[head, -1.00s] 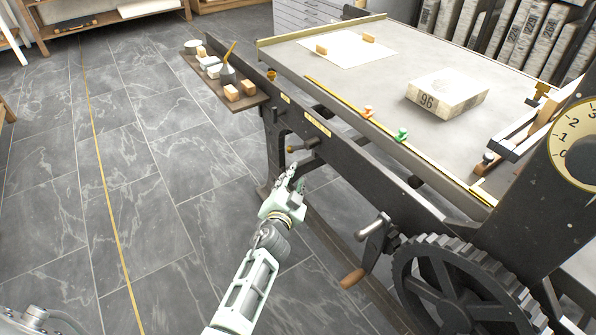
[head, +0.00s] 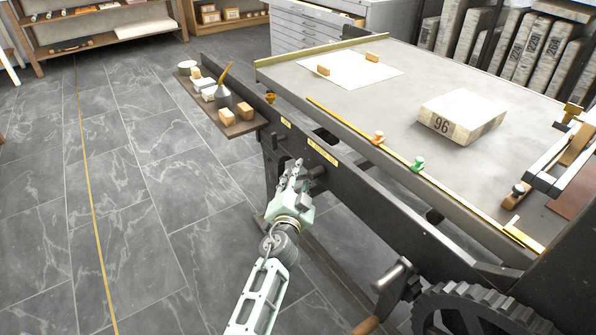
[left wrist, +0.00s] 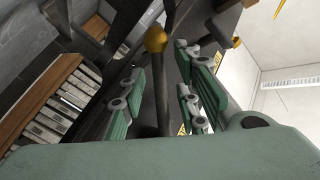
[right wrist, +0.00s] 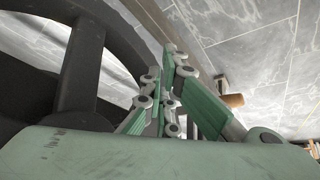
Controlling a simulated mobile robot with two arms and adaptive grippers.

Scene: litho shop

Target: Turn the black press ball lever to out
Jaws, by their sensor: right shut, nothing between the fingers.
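The black press (head: 370,185) fills the right half of the head view. Its ball lever, a dark rod with a brass ball (left wrist: 156,39), rises in the middle of the left wrist view. My left gripper (head: 293,172) is at the press's side, below the bed's near edge. In the left wrist view its fingers (left wrist: 163,95) are open, one on each side of the lever's rod; I cannot tell if either touches it. In the head view the gripper hides the lever. My right gripper (right wrist: 168,70) is shut and empty, beside the press's large dark wheel (right wrist: 80,75).
A crank (head: 393,277) with a wooden handle and a gear wheel (head: 475,310) stand out at the press's lower right. A side shelf (head: 240,127) holds small blocks and pots. A stone marked 96 (head: 462,115) lies on the bed. The floor at left is clear.

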